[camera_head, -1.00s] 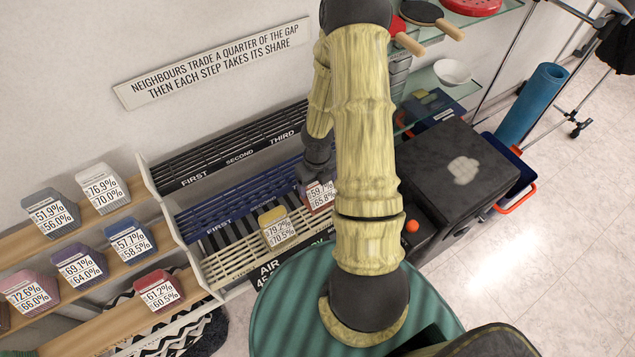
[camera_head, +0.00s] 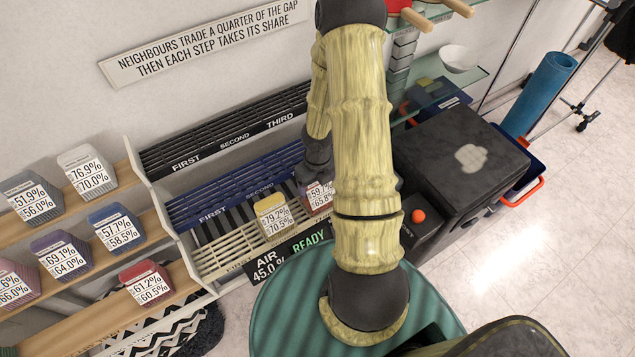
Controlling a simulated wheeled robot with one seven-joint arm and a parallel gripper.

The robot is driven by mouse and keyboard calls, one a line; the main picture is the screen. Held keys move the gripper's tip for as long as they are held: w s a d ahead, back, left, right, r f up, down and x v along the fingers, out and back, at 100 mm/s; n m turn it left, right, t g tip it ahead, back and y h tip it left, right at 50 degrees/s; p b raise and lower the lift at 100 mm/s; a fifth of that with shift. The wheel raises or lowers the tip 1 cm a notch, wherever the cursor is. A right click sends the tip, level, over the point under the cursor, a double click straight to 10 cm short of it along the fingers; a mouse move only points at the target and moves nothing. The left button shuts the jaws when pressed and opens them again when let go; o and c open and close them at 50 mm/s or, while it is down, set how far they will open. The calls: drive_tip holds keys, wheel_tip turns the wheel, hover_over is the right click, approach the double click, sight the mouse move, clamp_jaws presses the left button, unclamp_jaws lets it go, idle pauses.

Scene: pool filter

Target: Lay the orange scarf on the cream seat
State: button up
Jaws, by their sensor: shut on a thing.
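I see no orange scarf. A yellow block (camera_head: 273,216) with a percentage label stands at this rack. My gripper (camera_head: 316,176) is small, dark and partly hidden behind my arm. It is shut on a dark red block (camera_head: 319,197) labelled with percentages, just right of the yellow block. I cannot tell whether the red block touches the rack below it.
Behind are a blue rack (camera_head: 190,208) and a black rack (camera_head: 165,160). Several labelled blocks stand on wooden shelves (camera_head: 75,307) at left. A sign (camera_head: 305,244) reads "READY". A black box (camera_head: 465,165) stands right, near an orange knob (camera_head: 418,216).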

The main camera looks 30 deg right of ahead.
drive_tip(key=shift+f+b, duration=0.3)
drive_tip(key=shift+f, duration=0.05)
drive_tip(key=o, duration=1.1)
wheel_tip(320, 180, up, 17)
drive_tip(key=p, duration=0.8)
drive_tip(key=shift+r, duration=0.2)
